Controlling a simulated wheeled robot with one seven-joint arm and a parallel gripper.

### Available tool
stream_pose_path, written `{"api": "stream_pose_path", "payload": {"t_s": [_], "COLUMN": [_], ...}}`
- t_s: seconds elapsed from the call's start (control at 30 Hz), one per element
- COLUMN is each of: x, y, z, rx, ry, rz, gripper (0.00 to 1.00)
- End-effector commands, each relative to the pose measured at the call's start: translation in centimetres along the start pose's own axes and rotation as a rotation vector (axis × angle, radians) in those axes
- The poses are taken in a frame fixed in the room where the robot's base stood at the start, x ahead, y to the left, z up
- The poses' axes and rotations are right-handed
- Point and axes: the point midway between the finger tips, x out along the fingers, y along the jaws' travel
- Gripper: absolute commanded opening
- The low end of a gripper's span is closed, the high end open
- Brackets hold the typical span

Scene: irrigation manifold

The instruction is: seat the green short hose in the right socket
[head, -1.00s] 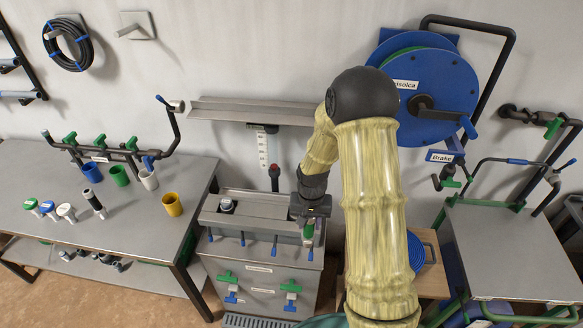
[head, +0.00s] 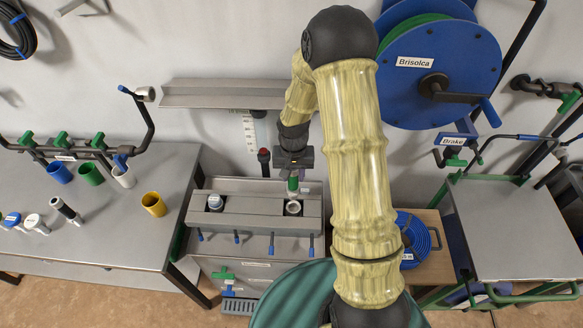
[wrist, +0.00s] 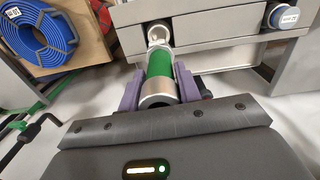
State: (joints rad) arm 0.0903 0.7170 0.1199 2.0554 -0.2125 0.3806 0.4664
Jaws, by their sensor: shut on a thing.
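My gripper (head: 293,176) is shut on the green short hose (head: 293,186), which has pale metal-like ends. The hose also shows in the wrist view (wrist: 160,64), between my purple fingers (wrist: 160,80). Its far end points at the right socket (wrist: 158,33), a pale round ring in the grey manifold block. In the head view the right socket (head: 293,208) shows open just below the hose. The hose end looks very close to the socket; I cannot tell whether they touch. The left socket (head: 215,203) holds a blue-ringed, white-topped piece.
The grey block (head: 255,222) has several blue-tipped levers along its front. A workbench (head: 110,225) with coloured cups stands at left. A blue hose coil (head: 412,240) lies on a wooden stand at right, below the large blue reel (head: 440,75). A grey shelf (head: 210,93) hangs behind.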

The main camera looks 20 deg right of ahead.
Motion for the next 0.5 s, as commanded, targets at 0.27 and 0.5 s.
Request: {"api": "stream_pose_path", "payload": {"t_s": [0.27, 0.5], "x": [0.1, 1.2], "y": [0.2, 0.3], "z": [-0.1, -0.1], "rx": [0.004, 0.007], "ry": [0.000, 0.000], "rz": [0.000, 0.000], "gripper": [0.11, 0.11]}}
